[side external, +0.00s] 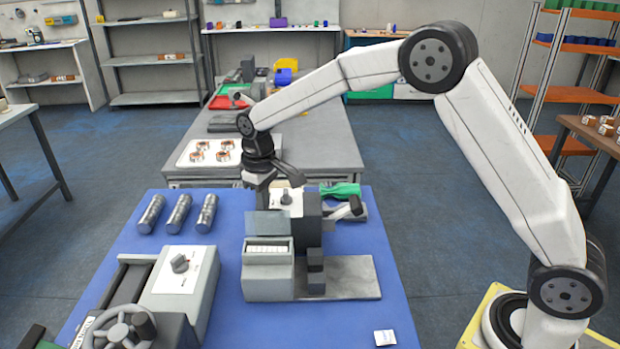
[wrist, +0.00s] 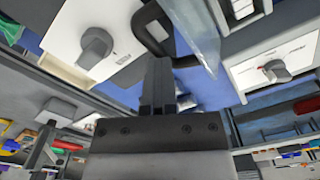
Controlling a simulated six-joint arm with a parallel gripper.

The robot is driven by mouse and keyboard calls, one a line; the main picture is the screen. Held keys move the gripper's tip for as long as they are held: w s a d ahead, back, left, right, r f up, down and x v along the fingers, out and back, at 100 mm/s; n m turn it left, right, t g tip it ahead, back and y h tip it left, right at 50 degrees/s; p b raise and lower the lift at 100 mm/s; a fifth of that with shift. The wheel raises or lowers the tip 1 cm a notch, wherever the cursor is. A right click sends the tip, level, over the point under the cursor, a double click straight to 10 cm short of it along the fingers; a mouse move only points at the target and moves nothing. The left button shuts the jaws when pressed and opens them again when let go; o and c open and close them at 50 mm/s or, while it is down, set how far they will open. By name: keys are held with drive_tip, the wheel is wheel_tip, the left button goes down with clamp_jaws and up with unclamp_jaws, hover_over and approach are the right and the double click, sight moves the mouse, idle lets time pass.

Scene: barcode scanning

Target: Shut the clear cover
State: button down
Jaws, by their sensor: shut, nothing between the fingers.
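The clear cover (side external: 267,223) is a bluish see-through panel, raised above the front of a grey machine (side external: 268,284). A row of white pieces (side external: 268,249) shows uncovered below it. In the wrist view the clear cover (wrist: 192,28) is a tilted pane at the upper middle, right of the fingers. My gripper (side external: 264,200) is just behind and above the cover; its fingertips are partly hidden. In the wrist view my gripper (wrist: 158,65) is shut and empty, beside a dark loop-shaped handle (wrist: 152,28). I cannot tell whether it touches the handle or cover.
A white-topped control box (side external: 178,268) with a knob and a handwheel (side external: 122,328) stand at left. Several metal cylinders (side external: 180,213) lie behind them. A green item (side external: 341,190) is right of the machine. The blue mat (side external: 350,315) is mostly clear at front right.

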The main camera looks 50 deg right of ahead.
sight(262, 225)
drive_tip(key=shift+s+a+f, duration=0.1)
drive_tip(key=shift+s+f, duration=0.2)
drive_tip(key=shift+f, duration=0.05)
drive_tip(key=shift+s+a, duration=1.45)
drive_tip(key=shift+a, duration=0.15)
drive_tip(key=shift+s+a, duration=1.45)
drive_tip(key=shift+s, duration=0.2)
drive_tip(key=shift+r, duration=0.1)
drive_tip(key=shift+a+r, duration=0.1)
drive_tip(key=shift+r, duration=1.4)
drive_tip(key=r, duration=0.4)
drive_tip(key=shift+w+r, duration=0.15)
drive_tip(key=shift+w, duration=0.05)
